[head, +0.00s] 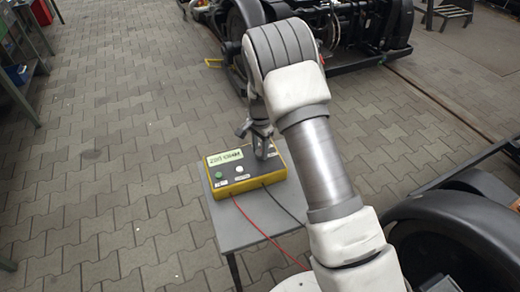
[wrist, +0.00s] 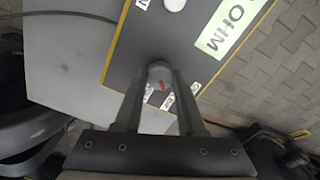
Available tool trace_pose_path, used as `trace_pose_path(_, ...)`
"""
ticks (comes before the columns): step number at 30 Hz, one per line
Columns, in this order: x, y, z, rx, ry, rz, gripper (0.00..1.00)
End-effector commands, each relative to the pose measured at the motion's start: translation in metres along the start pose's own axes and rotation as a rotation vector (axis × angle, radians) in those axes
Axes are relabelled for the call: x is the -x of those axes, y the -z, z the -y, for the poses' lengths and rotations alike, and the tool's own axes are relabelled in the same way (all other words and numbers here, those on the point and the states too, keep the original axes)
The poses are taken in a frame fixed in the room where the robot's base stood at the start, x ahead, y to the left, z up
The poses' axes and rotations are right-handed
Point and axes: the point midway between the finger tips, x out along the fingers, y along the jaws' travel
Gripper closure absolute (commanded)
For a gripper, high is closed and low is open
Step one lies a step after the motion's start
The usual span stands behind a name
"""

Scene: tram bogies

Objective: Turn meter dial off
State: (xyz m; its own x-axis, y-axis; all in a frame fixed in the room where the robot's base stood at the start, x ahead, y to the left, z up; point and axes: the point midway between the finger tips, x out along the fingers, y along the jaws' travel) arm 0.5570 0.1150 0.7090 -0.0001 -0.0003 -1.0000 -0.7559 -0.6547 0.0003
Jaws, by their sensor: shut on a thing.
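The yellow and dark meter (head: 232,178) lies on a small grey table in the head view, with a lit green display (head: 226,158) showing a reading in OHM. My gripper (head: 266,150) reaches down onto the meter's right end. In the wrist view, the meter's dark face (wrist: 180,45) fills the upper middle. The grey dial (wrist: 160,74) with a red mark sits between the fingertips of my gripper (wrist: 159,82), which is shut on it. White labels lie around the dial, partly hidden by the fingers.
The meter has a green button (head: 219,174) and a white button (head: 239,168). A red lead (head: 262,230) and a black lead (head: 284,206) run off the grey table (head: 230,232). Bogie wheels (head: 455,240) stand at right.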

Motion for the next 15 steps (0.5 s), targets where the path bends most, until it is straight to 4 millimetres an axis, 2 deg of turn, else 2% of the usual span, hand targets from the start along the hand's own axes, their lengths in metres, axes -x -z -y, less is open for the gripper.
trace_pose_path(8, 0.0004, 0.0002, 0.0, 0.098, 0.001, 0.001, 1.0)
trace_pose_path(15, 0.0006, 0.0006, -0.0001, 0.284, 0.001, 0.001, 1.0)
